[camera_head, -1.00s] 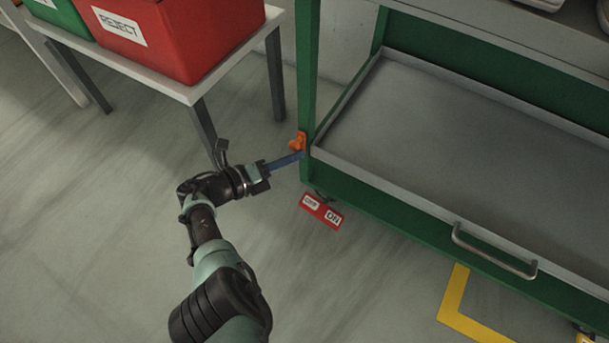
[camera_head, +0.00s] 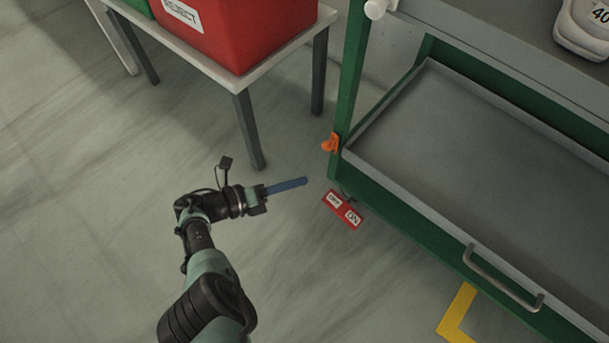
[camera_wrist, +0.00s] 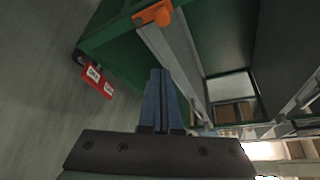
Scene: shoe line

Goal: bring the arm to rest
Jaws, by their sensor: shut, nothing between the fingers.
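My gripper (camera_head: 290,186) is shut and empty, with its blue fingers pressed together. In the head view it hangs over bare floor, to the left of the green cart's near corner and apart from it. In the wrist view my gripper (camera_wrist: 157,85) points toward the cart, its fingers side by side. My arm reaches up from the bottom of the head view.
The green cart (camera_head: 395,197) has an orange catch (camera_head: 331,143) on its corner and a red OFF/ON pedal (camera_head: 342,209) below. A table (camera_head: 285,53) with a red REJECT bin (camera_head: 250,30) stands behind my gripper. Floor to the left is clear.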

